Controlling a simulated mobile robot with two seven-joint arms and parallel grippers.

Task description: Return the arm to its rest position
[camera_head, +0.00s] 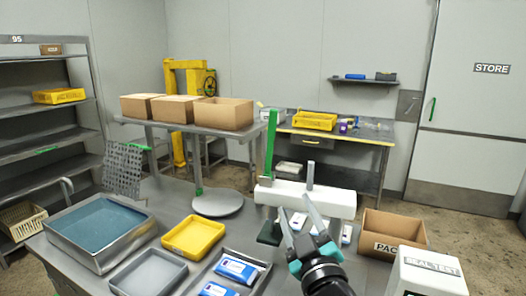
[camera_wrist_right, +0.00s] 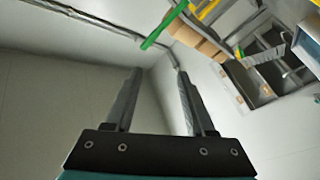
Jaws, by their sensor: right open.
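My right gripper (camera_head: 296,215) shows in the head view at the lower right, raised in front of the white horizontal machine body (camera_head: 320,199). Its two grey fingers are spread apart with nothing between them. In the right wrist view, the fingers (camera_wrist_right: 158,80) also stand apart and empty, with the grey wall behind them. The dark wrist and teal gripper body cover part of the table behind. My left gripper is in neither view.
The steel table holds a blue-lined tray (camera_head: 60,237), a yellow tray (camera_head: 215,247), a grey tray (camera_head: 118,288) and blue-white packs (camera_head: 236,269). A carton marked PAC (camera_head: 414,232) and a SEAL TEST box (camera_head: 447,273) stand right of my gripper. A green post (camera_head: 270,145) rises behind it.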

